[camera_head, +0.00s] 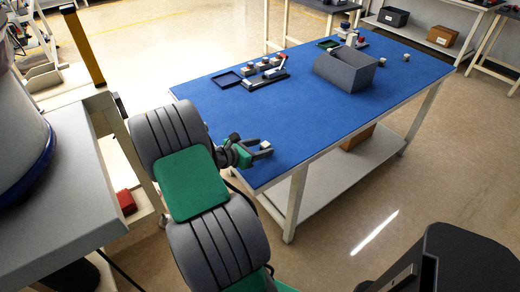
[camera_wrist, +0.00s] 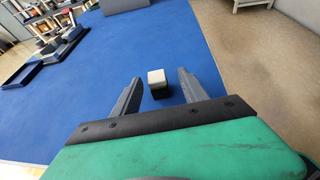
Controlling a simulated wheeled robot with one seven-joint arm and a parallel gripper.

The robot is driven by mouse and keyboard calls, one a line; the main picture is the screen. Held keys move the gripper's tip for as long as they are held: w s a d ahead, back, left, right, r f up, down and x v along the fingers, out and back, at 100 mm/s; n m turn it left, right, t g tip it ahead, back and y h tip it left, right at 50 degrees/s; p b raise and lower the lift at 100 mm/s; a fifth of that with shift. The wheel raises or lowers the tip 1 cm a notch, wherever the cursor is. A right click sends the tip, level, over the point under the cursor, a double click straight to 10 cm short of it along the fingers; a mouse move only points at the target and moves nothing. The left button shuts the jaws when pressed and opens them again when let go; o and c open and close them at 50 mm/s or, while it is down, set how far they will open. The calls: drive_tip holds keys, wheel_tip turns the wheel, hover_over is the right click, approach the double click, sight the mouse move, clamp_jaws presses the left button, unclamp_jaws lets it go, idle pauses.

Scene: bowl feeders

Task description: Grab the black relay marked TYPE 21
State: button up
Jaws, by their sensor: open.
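A small block with a pale top and black lower sides (camera_wrist: 158,84) stands on the blue table top (camera_wrist: 175,35), and may be the relay. No TYPE 21 marking is legible on it. In the head view the block (camera_head: 265,145) is a small pale patch at my gripper, mostly hidden. My gripper (camera_head: 259,151) is low over the near left end of the table. In the wrist view its two fingers (camera_wrist: 159,77) are open, one on each side of the block, with blue showing in both gaps. Whether the fingertips reach its height, I cannot tell.
A grey bin (camera_head: 345,72) stands toward the right of the table. A dark shallow tray (camera_head: 226,79) and a fixture with several small blocks (camera_head: 265,73) lie at the far left edge. Small blocks (camera_head: 382,61) sit beyond the bin. The table's middle is clear.

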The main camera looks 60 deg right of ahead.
sight(268, 144)
drive_tip(key=x, duration=0.5)
drive_tip(key=shift+w+d+f, duration=0.1)
drive_tip(key=shift+d, duration=0.3)
clamp_jaws()
